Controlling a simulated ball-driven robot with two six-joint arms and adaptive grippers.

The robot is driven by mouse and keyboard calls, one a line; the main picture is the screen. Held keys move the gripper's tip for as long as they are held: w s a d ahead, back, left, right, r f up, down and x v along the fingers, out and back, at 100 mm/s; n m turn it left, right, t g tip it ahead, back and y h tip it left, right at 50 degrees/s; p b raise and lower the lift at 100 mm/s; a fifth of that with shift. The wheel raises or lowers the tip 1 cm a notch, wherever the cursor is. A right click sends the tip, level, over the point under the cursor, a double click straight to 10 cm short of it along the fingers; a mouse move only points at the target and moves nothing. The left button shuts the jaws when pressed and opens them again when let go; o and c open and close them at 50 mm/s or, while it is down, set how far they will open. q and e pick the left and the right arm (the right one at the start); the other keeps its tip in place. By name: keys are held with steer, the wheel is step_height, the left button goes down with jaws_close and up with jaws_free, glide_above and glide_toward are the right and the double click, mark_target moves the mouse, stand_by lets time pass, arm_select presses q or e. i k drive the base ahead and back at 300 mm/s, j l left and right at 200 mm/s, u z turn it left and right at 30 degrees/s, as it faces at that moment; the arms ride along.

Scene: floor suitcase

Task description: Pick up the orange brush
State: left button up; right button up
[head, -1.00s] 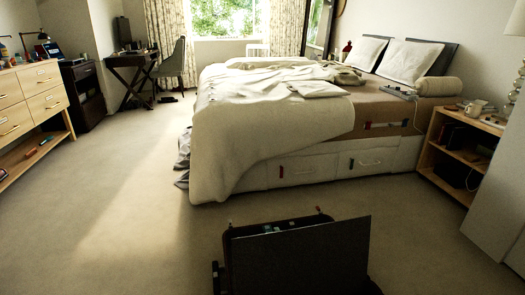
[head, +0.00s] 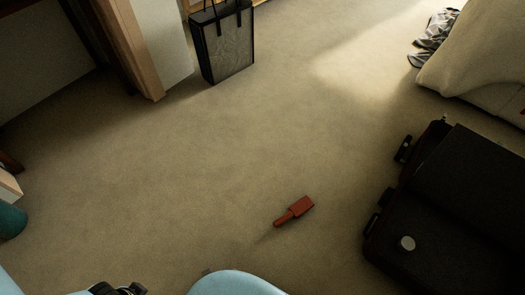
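The orange brush (head: 295,211) lies flat on the carpet near the middle of the head view, to the left of the suitcase. It looks reddish-orange, with a broad head toward the upper right and a thinner handle toward the lower left. Nothing touches it. A dark mechanical part, which looks like my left gripper (head: 118,289), is cut off at the bottom edge, left of and below the brush. Its fingers cannot be made out. My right gripper does not show.
A dark mesh bag (head: 226,50) stands at the top. A teal object (head: 11,221) is at the left edge. Carpet around the brush is clear.

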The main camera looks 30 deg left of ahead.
mark_target(300, 208)
steer(key=k+j+u, duration=0.15)
steer(key=k+j+z, duration=0.1)
steer(key=z, duration=0.3)
steer(key=i+j+z, duration=0.15)
steer(key=j+z, duration=0.2)
steer(key=i+j+z, duration=0.1)
steer(key=j+z, duration=0.15)
steer(key=z, duration=0.15)
steer(key=i+j+z, duration=0.1)
steer(key=j+z, duration=0.5)
steer(key=j, duration=1.7)
